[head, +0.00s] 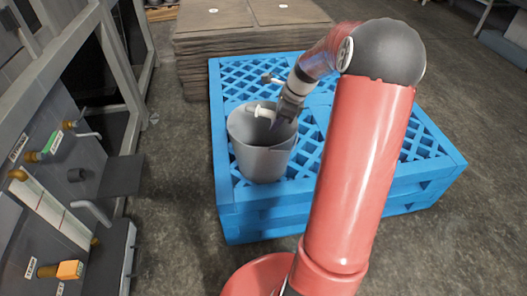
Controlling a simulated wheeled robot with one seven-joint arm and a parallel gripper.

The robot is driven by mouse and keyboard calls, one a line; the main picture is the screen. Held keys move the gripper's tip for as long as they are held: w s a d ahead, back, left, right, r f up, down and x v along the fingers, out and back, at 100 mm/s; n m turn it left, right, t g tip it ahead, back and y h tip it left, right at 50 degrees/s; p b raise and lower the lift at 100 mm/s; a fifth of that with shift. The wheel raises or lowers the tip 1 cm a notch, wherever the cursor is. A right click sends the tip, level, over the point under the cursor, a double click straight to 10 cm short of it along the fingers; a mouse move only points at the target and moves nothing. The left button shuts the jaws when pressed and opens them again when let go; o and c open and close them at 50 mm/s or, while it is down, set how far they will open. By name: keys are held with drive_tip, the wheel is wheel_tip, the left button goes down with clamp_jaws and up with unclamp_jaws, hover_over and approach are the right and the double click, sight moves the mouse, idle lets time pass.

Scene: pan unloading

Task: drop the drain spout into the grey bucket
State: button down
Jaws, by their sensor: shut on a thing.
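The grey bucket (262,160) stands upright on a blue pallet, left of my arm in the head view. My gripper (275,117) reaches down over the bucket's open top. It is shut on a small white piece, the drain spout (262,112), which shows at the bucket's mouth near the back rim. I cannot tell how far the spout's lower end reaches below the rim. The bottom of the bucket is hidden by its front wall.
The blue pallet (235,208) carries the bucket and has bare slats around it. Brown stacked boards (245,35) stand behind. A panel (60,185) with pipes, an orange fitting (70,270) and a green fitting (52,142) is at left. Floor between panel and pallet is clear.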

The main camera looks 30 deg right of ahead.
drive_tip(key=shift+f+b, duration=0.35)
drive_tip(key=shift+f, duration=0.5)
drive_tip(key=c, duration=1.2)
unclamp_jaws()
drive_tip(key=shift+o, duration=0.2)
drive_tip(key=shift+r, duration=0.1)
drive_tip(key=v, duration=0.7)
drive_tip(key=shift+r+p, duration=0.35)
drive_tip(key=shift+p, duration=0.05)
drive_tip(key=shift+s+d, duration=0.1)
drive_tip(key=shift+s, duration=0.05)
